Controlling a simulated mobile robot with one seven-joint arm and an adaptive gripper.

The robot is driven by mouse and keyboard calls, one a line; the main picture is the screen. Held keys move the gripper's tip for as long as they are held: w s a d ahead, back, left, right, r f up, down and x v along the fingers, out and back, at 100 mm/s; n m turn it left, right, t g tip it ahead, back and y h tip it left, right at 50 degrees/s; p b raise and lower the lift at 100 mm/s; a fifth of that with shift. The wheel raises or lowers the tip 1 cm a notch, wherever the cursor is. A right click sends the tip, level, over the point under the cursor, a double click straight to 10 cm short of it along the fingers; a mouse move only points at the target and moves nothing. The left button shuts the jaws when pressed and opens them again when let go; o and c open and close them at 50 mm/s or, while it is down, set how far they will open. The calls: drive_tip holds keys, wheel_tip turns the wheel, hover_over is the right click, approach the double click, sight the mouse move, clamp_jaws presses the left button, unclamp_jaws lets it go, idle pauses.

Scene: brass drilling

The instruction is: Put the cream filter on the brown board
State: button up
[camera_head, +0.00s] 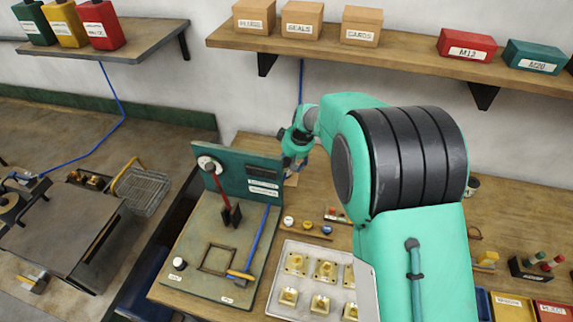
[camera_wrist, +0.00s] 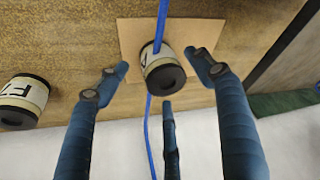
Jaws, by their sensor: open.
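In the wrist view a cream filter (camera_wrist: 162,66) with black ends appears to stand on the brown board (camera_wrist: 130,40), a flat square on the wooden bench. My gripper (camera_wrist: 168,80) is open. Its blue fingers are spread around this filter, with visible gaps on the left and right. In the head view my gripper (camera_head: 291,160) is at the back of the bench beside the green panel, and a small part of the brown board (camera_head: 292,181) shows below it. My arm hides much of that area. A second cream filter (camera_wrist: 22,100) stands apart on the bench.
A blue cable (camera_wrist: 149,130) runs along the wall and bench close to the filter. The green panel (camera_head: 250,170) of a drilling fixture stands left of my gripper. A white tray (camera_head: 312,250) of brass parts lies in front. A shelf (camera_head: 330,41) with boxes hangs above.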

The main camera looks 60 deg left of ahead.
drive_tip(key=p+v, duration=0.1)
drive_tip(key=v, duration=0.8)
drive_tip(key=shift+r, duration=0.15)
drive_tip(key=shift+d, duration=0.1)
idle(0.7)
